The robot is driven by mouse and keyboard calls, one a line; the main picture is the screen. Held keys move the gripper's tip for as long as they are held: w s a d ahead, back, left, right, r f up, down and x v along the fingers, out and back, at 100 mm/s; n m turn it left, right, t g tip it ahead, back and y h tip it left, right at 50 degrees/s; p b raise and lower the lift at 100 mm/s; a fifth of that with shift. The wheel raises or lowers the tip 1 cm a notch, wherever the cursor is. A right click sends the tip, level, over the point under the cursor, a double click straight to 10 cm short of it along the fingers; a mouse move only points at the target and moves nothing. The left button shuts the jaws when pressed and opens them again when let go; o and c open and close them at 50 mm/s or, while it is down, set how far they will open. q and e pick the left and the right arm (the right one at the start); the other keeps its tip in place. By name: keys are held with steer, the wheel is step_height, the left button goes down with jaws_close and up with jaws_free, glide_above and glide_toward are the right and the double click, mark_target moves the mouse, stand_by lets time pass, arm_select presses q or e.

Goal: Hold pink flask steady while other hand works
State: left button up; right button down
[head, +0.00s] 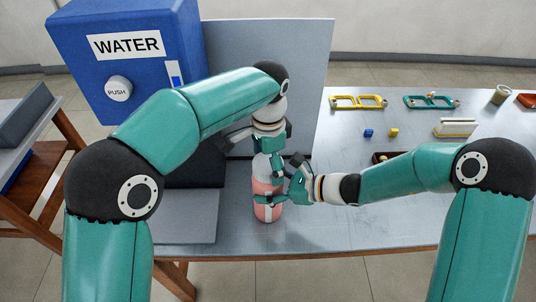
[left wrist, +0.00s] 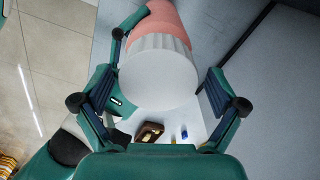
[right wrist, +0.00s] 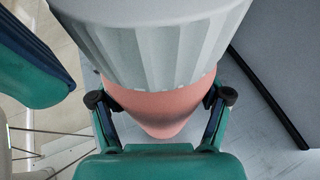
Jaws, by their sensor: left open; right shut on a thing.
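The pink flask (head: 267,205) stands upright on the grey table near its front edge, with a ribbed white cap (left wrist: 160,75) on top. My right gripper (head: 272,199) comes from the right and is shut around the pink body below the cap; the right wrist view shows its fingers on both sides of the pink body (right wrist: 155,112). My left gripper (left wrist: 160,88) is open above the flask, pointing down, with its fingers apart on either side of the white cap. Whether a left finger touches the cap cannot be told.
A blue water dispenser (head: 130,60) with a push button stands at the left behind a dark base. A grey panel (head: 300,80) rises behind the flask.

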mark_target(268, 161)
arm_select(q)
steer(key=c, duration=1.2)
steer(key=n, duration=0.4)
steer(key=shift+r, duration=0.2)
steer(key=shift+r, duration=0.9)
steer(key=shift+r, duration=2)
arm_select(e)
jaws_free()
